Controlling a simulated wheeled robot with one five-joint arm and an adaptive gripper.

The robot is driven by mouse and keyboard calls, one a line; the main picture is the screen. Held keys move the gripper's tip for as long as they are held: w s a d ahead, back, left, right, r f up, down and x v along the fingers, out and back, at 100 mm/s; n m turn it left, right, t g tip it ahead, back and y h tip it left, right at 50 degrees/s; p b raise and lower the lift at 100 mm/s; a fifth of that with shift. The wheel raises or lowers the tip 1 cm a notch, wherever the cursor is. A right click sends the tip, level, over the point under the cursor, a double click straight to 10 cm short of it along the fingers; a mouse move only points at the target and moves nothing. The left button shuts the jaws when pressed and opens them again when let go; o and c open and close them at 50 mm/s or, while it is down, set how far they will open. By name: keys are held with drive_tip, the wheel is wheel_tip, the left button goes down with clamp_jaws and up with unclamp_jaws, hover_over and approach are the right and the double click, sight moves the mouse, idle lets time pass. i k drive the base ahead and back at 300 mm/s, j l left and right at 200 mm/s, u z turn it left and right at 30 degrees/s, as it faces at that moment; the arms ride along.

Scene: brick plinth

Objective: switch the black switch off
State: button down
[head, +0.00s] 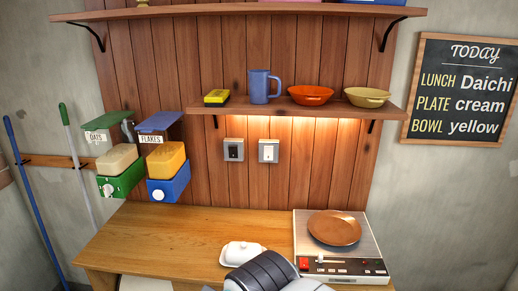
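The black switch (233,149) is on a light plate on the wooden plank wall, under the lower shelf and above the counter. A white switch (268,151) is on a similar plate just to its right. Both are too small to tell which way their rockers are tilted. My arm shows in part at the bottom edge, well below the switches. My gripper is not in view.
The lower shelf (205,108) juts out above the switches, with warm light beneath it. Oats (119,174) and flakes (168,173) dispensers hang at left. A white butter dish (242,253) and a hotplate (302,237) bearing a brown plate (334,228) stand on the counter (165,240).

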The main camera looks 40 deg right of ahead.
sight(232, 150)
drive_tip(key=z, duration=0.9)
